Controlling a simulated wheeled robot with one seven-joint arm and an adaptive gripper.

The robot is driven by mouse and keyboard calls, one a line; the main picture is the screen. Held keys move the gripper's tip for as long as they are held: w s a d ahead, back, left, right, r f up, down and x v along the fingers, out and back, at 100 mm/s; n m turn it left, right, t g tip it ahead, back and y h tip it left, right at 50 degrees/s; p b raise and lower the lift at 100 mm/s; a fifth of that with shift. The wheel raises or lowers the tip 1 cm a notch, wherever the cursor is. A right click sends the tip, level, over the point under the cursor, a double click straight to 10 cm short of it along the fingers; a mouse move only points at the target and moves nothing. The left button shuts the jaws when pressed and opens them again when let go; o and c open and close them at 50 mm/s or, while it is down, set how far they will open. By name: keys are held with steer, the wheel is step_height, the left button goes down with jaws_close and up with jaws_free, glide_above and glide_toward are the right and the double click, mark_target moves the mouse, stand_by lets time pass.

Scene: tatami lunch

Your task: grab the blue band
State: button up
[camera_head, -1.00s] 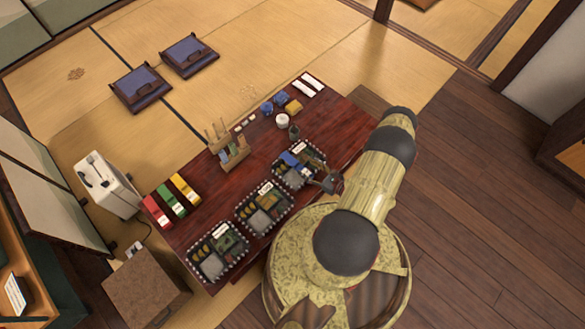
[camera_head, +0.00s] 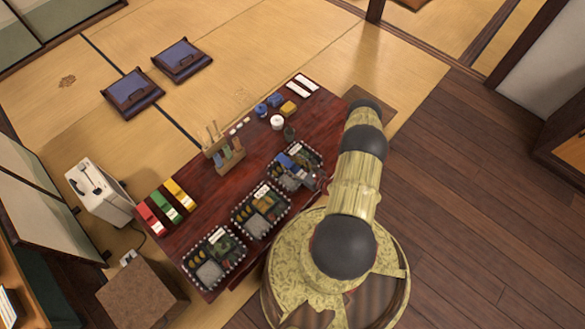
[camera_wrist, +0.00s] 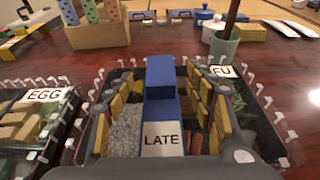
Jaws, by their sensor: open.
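The blue band (camera_wrist: 161,75) carries a white label reading LATE and lies across the lunch box (camera_wrist: 268,120) marked FU. In the head view the blue band (camera_head: 285,160) shows at the box's far left part, near my gripper (camera_head: 308,178). In the wrist view my gripper (camera_wrist: 163,112) is open over this box, its grey fingers on either side of the band. I see no clear contact between fingers and band. The band's near end runs down to the picture's lower middle, where my gripper's body hides what lies below.
A box marked EGG (camera_wrist: 35,125) stands close on the left. Red (camera_head: 151,219), green (camera_head: 165,207) and yellow (camera_head: 180,193) bands lie at the table's left end. A wooden rack (camera_head: 228,158), a small plant pot (camera_wrist: 222,48) and a white cup (camera_head: 277,122) stand behind.

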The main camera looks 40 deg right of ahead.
steer(key=shift+c, duration=0.3)
steer(key=c, duration=1.1)
